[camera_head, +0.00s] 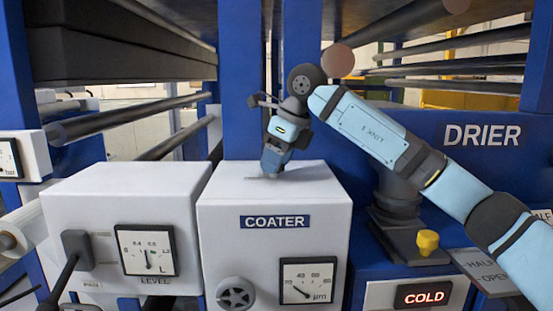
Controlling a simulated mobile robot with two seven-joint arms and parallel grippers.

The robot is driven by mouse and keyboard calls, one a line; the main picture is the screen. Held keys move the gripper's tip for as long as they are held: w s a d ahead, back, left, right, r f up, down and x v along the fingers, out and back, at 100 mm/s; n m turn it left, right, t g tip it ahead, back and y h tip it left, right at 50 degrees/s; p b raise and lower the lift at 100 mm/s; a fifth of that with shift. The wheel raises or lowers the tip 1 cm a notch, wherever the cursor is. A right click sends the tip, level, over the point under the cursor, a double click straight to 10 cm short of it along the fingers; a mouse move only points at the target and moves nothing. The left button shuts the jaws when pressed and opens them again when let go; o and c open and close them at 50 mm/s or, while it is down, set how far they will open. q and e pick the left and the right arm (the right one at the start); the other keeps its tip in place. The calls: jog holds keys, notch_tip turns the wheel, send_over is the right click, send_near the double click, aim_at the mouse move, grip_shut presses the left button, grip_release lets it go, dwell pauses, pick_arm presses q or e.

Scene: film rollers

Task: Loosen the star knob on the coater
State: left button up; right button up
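The coater (325,215) is a white box in the middle with a blue "COATER" label. A grey round knob with a lobed face (236,293), which looks like the star knob, is low on its front, left of a dial. The picture's bottom edge cuts it off slightly. My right gripper (272,168) points down at the coater's top, above and behind the knob and well apart from it. Its fingertips are small and partly hidden, so I cannot tell whether they are open, shut or touching the top. My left gripper is not in view.
A white box with a "LEVEL" dial (146,250) and a black handle (76,250) stands left of the coater. A yellow knob (428,242) and a "COLD" sign (423,295) are at the right. Blue posts and dark rollers (130,117) fill the back.

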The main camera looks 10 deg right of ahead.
jog(key=shift+c, duration=0.9)
jog(key=n+p, duration=0.1)
jog(key=n, duration=0.1)
jog(key=n+g, duration=0.1)
jog(key=n, duration=0.1)
jog(key=shift+w+r+n+g+y+p, duration=0.15)
jog(key=shift+n+g+y+p, duration=0.15)
jog(key=shift+n+y+p, duration=0.1)
jog(key=n+g, duration=0.1)
jog(key=n, duration=0.1)
jog(key=n+p, duration=0.1)
jog(key=n, duration=0.1)
jog(key=shift+w+n+g+p, duration=0.15)
jog(key=shift+n+g+p, duration=0.15)
jog(key=shift+g, duration=0.1)
jog(key=n+g+p, duration=0.1)
jog(key=n, duration=0.2)
jog(key=shift+w+n, duration=0.1)
jog(key=shift+n, duration=0.2)
jog(key=n, duration=0.2)
jog(key=n+g+h+p, duration=0.1)
jog(key=shift+w+a+n+g, duration=0.1)
jog(key=shift+n+g, duration=0.2)
jog(key=shift+n, duration=0.1)
jog(key=shift+n+h, duration=0.4)
jog(key=shift+n, duration=0.4)
jog(key=o, duration=0.9)
